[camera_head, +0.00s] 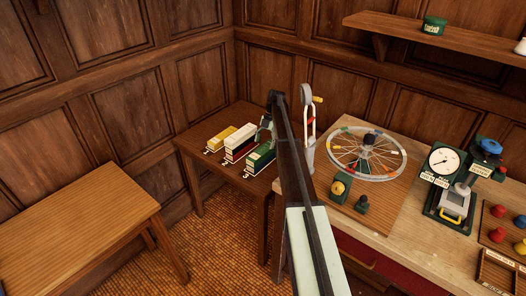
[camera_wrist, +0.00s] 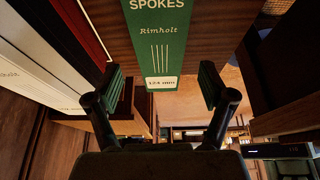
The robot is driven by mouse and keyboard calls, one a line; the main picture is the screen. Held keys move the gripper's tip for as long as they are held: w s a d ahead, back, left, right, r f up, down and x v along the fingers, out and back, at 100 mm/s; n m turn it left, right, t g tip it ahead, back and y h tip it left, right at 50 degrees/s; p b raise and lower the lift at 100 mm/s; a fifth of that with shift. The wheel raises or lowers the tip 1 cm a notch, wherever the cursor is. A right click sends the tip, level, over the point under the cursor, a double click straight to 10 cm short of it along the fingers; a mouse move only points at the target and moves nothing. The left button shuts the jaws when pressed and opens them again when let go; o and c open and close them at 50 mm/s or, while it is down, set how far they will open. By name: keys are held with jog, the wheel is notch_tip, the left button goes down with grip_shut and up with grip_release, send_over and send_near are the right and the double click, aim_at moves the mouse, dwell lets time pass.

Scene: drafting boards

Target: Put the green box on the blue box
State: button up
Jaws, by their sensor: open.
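The green box (camera_head: 261,157) lies on a small dark table (camera_head: 190,146), at the right end of a row of boxes. In the wrist view, the green box (camera_wrist: 160,48), labelled "SPOKES Rimholt", extends down from the top edge to between my fingertips. My gripper (camera_wrist: 162,88) is open, with one finger to each side of the box's near end and gaps showing. In the head view, my gripper (camera_head: 267,129) is at the box's far end, partly hidden by my arm. I cannot make out a blue box in either view.
A red-and-white box (camera_head: 239,143) and a yellow box (camera_head: 231,136) lie left of the green one. A spoked wheel (camera_head: 367,153) and a dial scale (camera_head: 446,163) stand on the bench at right. A bare wooden table (camera_head: 80,225) stands at left.

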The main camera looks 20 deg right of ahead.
jog(key=b+v, duration=0.2)
jog(key=v, duration=0.6)
